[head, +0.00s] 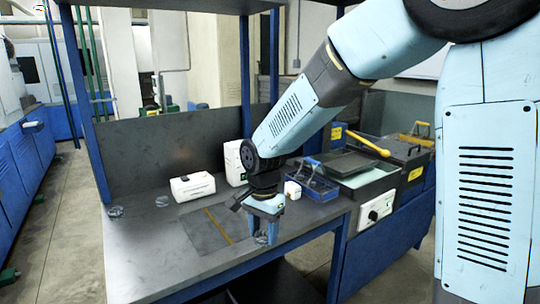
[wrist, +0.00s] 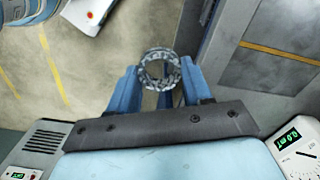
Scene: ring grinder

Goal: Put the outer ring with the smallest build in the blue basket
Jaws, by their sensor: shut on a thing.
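My gripper (head: 264,230) points down above the front right part of the workbench, and it also shows in the wrist view (wrist: 160,78). Its blue fingers are shut on a metallic ring (wrist: 145,74), which looks like a toothed or caged bearing ring. In the head view this ring (head: 261,239) is small and partly hidden by the fingers. Another ring (head: 116,211) lies flat at the bench's left edge. A further ring (head: 162,201) lies near the white box. A blue basket (head: 320,190) stands at the bench's right side, behind and right of my gripper.
The workbench (head: 140,265) has a dark mat with a yellow strip (head: 219,226). A white device (head: 193,186) and a white box (head: 235,163) stand at the back. The bench's front left is clear.

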